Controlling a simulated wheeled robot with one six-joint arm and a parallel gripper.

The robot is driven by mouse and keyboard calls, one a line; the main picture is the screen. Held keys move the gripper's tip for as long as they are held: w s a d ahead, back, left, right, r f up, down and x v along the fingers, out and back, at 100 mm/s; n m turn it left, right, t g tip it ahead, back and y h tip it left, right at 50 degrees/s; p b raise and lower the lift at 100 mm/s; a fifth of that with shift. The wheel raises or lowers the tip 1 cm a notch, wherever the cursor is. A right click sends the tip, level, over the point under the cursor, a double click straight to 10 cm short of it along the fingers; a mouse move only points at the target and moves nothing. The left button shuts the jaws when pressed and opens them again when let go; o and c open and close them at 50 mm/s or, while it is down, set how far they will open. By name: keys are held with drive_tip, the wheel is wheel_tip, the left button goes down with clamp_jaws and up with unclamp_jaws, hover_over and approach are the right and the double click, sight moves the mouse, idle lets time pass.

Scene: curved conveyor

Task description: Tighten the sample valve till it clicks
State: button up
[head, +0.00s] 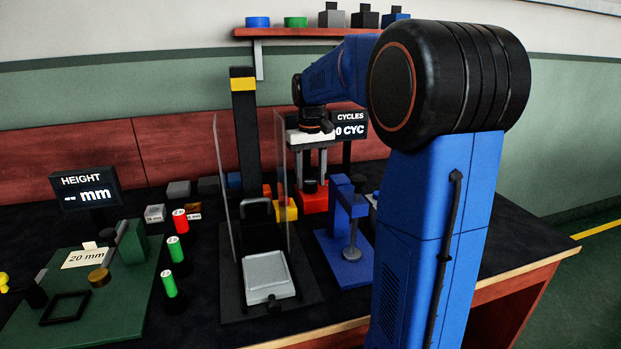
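My gripper (311,172) hangs pointing down at the back middle of the bench, below my blue arm. Its two grey fingers are apart, with a gap between them. A red block (313,203) with a small black knob (310,186) on top stands right under the fingertips. No label marks it, so I cannot tell for sure that it is the sample valve. The fingers look to be above or around the knob; contact cannot be made out. My arm covers part of the bench on the right.
Clear upright panels (222,170) flank a black stand with a pale tray (268,275) left of the gripper. A blue press-like frame (340,215) stands close in front of the red block. A cycles display (350,128) is behind. Green-and-white cylinders (175,250) stand at left.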

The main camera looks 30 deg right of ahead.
sight(310, 182)
drive_tip(key=c, duration=0.8)
drive_tip(key=shift+o, duration=0.2)
drive_tip(key=shift+m, duration=2)
drive_tip(key=o, duration=1)
drive_tip(key=shift+o, duration=0.2)
wheel_tip(310, 182, up, 17)
drive_tip(key=shift+r, duration=0.2)
